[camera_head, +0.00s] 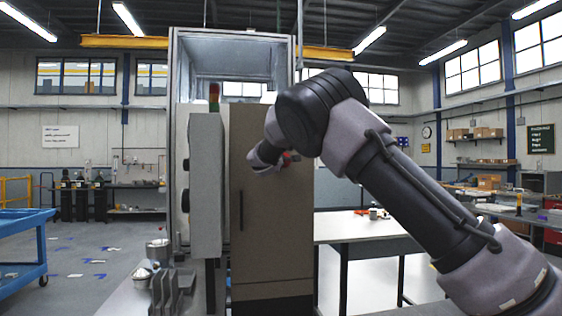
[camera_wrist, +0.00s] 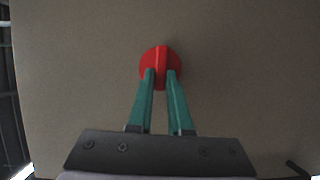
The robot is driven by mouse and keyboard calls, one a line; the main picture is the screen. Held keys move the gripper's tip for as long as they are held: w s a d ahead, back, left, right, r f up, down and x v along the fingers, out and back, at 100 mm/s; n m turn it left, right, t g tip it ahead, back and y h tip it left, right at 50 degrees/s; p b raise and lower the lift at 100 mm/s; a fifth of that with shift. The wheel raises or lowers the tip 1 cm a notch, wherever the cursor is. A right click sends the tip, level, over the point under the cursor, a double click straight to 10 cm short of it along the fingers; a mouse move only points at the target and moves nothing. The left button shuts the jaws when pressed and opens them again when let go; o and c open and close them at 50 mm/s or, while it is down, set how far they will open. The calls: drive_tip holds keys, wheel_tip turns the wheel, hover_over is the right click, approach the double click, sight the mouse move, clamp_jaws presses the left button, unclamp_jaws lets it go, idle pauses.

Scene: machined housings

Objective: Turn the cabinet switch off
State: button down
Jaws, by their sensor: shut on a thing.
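The cabinet (camera_head: 270,215) stands in the middle of the head view, with a brown-grey front and a dark vertical handle (camera_head: 241,210). Its switch is a round red knob (camera_wrist: 161,56) with a raised grip bar, on the plain cabinet face in the wrist view. The bar looks upright in that view. My gripper (camera_wrist: 161,75) has two teal fingers closed on either side of the bar. In the head view my arm reaches in from the right, and a bit of red (camera_head: 288,157) shows beside my wrist. The fingertips are mostly hidden there.
A grey box (camera_head: 206,185) with dark knobs stands left of the cabinet front. Metal parts (camera_head: 170,285) lie on a surface at the lower left. A white table (camera_head: 365,228) stands at the right. A blue cart (camera_head: 25,225) is at the far left, with open floor between.

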drive_tip(key=shift+f, duration=0.1)
idle(0.4)
drive_tip(key=c, duration=0.8)
unclamp_jaws()
drive_tip(key=shift+c, duration=0.2)
drive_tip(key=shift+s, duration=0.1)
drive_tip(key=s+a, duration=0.1)
drive_tip(key=s, duration=0.9)
drive_tip(key=shift+s, duration=0.25)
